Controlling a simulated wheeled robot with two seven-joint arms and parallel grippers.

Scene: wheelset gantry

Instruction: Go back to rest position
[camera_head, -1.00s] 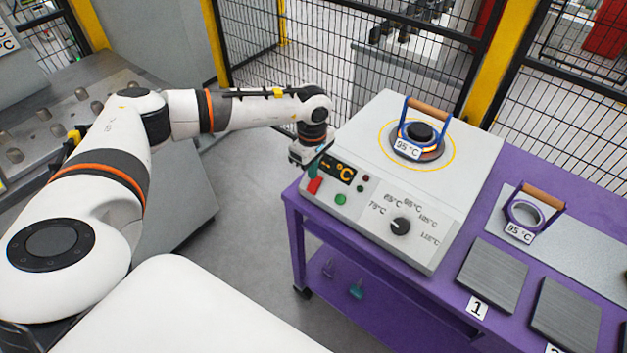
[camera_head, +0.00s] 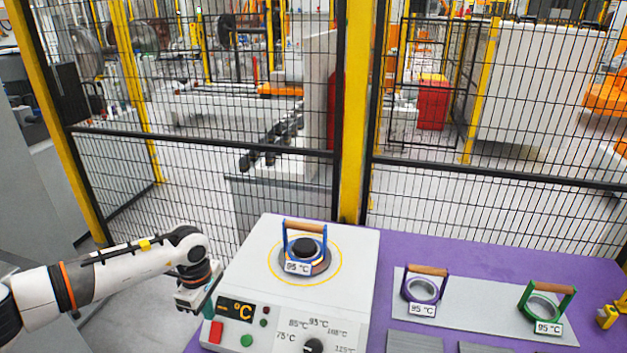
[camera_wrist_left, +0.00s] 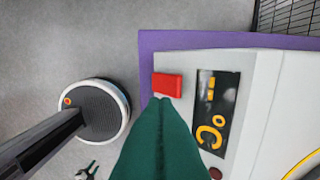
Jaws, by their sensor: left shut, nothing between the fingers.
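My left gripper (camera_head: 209,307) hangs at the front left corner of the white heater box (camera_head: 255,265), beside its red switch (camera_head: 216,331). In the left wrist view its green fingers (camera_wrist_left: 160,101) are together and empty, with the tips close to the red switch (camera_wrist_left: 167,84). I cannot tell whether they touch it. The display (camera_head: 236,309) shows a dash and °C. A blue ring with a wooden handle (camera_head: 305,226), tagged 95 °C, sits around the black hub on the heater. My right gripper is not in view.
A purple table (camera_head: 385,243) carries the heater. A grey plate (camera_head: 480,298) holds a purple ring (camera_head: 423,289) and a green ring (camera_head: 545,304). A yellow post (camera_head: 357,110) and mesh fence stand behind. Open floor lies left of the table.

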